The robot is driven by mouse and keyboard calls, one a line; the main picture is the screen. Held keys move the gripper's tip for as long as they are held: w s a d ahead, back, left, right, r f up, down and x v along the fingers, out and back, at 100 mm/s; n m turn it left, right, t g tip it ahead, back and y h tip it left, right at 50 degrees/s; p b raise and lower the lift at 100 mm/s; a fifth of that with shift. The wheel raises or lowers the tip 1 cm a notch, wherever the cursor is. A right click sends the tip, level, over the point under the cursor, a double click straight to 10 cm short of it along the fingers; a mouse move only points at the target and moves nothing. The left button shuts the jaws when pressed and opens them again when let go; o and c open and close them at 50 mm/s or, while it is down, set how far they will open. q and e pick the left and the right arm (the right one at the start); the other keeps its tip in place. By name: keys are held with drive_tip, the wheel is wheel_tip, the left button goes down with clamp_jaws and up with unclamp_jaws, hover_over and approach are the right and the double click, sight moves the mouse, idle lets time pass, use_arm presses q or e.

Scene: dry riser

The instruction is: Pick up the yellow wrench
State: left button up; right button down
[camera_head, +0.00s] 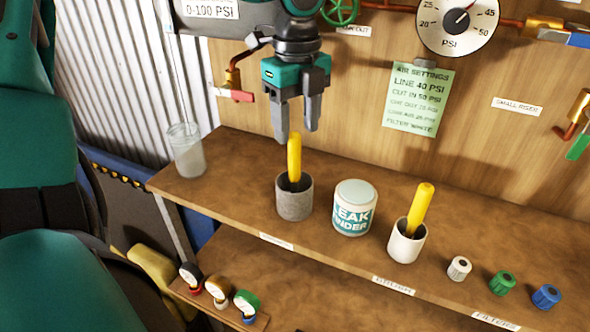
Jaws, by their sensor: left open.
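Two yellow-handled tools stand in cups on the wooden shelf, and I cannot tell from their handles which is a wrench. One yellow handle (294,157) stands nearly upright in a grey cup (294,201). The other yellow handle (420,208) leans right in a white cup (406,243). Their lower ends are hidden in the cups. My left gripper (297,134) is open, pointing down just above the handle in the grey cup. Its fingertips are close to the handle's top, and I cannot tell whether they touch. My right gripper is not in view.
A leak finder can (354,211) stands between the cups. A glass jar (187,152) is at the shelf's left end. White, green and blue caps (502,283) sit at the right. The wooden wall holds a gauge (457,25) and valves. Small gauges (217,290) stand on a lower shelf.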

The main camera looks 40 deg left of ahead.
use_arm(q)
drive_tip(key=b, duration=0.1)
hover_over(294, 177)
drive_tip(key=f, duration=0.3)
drive_tip(key=w+f, duration=0.1)
drive_tip(key=f, duration=0.1)
drive_tip(key=shift+a+f, duration=0.2)
drive_tip(key=shift+a, duration=0.15)
drive_tip(key=shift+c, duration=0.5)
clamp_jaws()
